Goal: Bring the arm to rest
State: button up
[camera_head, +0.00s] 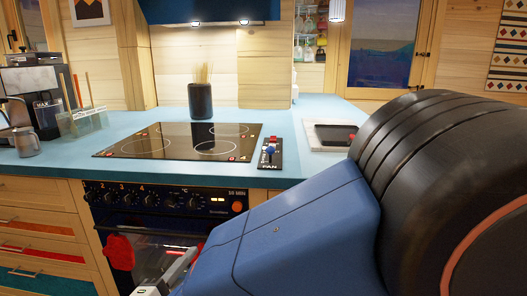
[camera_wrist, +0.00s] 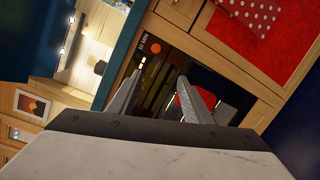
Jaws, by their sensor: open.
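My gripper (camera_wrist: 160,76) shows in the wrist view with its two grey fingers apart and nothing between them. The wrist camera looks at a tilted scene, with a dark oven-like front (camera_wrist: 158,85) beyond the fingers. In the head view my blue and black arm fills the lower right and reaches down in front of the oven (camera_head: 165,205). A pale metal part at the bottom edge looks like part of my gripper. The rest of my gripper is hidden or out of frame there.
The blue counter (camera_head: 60,158) carries a hob (camera_head: 180,141), a dark utensil pot (camera_head: 200,101), a small fan control (camera_head: 270,153), a coffee machine (camera_head: 35,90) and a metal jug (camera_head: 25,142). A red cloth or mitt (camera_head: 120,252) hangs on the oven front. Drawers (camera_head: 40,235) stand left.

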jog(key=w+d+m+g+h, duration=0.1)
jog(key=w+d+m+g, duration=0.15)
jog(key=d, duration=0.65)
jog(key=w+d+m+g+h, duration=0.2)
jog(key=d+g, duration=0.2)
jog(key=d, duration=0.5)
jog(key=w+d+m+g+h, duration=0.1)
jog(key=w+d+m+g, duration=0.15)
jog(key=d, duration=0.65)
jog(key=s+d+f+m+g+y, duration=0.2)
jog(key=s+d+m+y, duration=0.6)
jog(key=s+d+m, duration=0.4)
jog(key=shift+s+d+g, duration=0.4)
jog(key=shift+s+d, duration=1.2)
jog(key=shift+d, duration=1.3)
